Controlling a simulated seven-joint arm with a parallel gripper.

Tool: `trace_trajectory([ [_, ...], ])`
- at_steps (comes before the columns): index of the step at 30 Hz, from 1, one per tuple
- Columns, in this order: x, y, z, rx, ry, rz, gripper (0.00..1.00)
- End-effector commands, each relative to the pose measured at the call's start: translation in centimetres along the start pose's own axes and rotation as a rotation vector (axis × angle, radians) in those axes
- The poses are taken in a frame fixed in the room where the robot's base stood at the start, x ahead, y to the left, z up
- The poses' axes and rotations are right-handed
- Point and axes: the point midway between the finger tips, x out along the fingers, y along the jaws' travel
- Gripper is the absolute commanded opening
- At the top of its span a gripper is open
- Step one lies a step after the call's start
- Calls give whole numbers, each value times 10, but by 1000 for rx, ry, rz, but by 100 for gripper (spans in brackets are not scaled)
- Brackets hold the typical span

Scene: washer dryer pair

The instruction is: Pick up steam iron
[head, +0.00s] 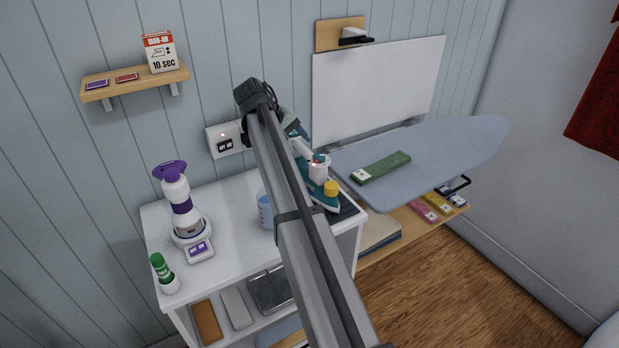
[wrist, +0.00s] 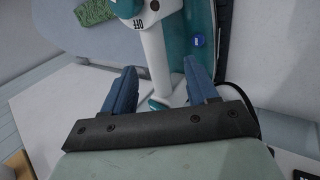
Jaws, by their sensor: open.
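The steam iron (head: 322,190) is white and teal with a yellow cap, and sits at the right end of the white cabinet top. My arm hides part of it in the head view. In the wrist view the iron's white handle (wrist: 157,55) and teal body (wrist: 200,50) are just ahead of my gripper (wrist: 160,85). The two blue fingers are apart, with the lower end of the handle between them in the picture. I cannot tell whether they touch it. The fingers are hidden in the head view.
An ironing board (head: 440,150) with a green folded cloth (head: 381,167) stands right of the iron. A wall shelf (head: 135,83) is upper left.

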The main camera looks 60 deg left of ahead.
Motion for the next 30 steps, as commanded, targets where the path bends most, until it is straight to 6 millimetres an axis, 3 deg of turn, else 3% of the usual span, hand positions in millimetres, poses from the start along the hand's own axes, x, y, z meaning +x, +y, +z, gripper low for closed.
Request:
trace_trajectory([
  [7, 13, 1, 2, 0, 0, 0, 58],
  [17, 53, 4, 5, 0, -1, 0, 58],
  [25, 56, 4, 5, 0, 0, 0, 58],
  [30, 56, 4, 5, 0, 0, 0, 42],
])
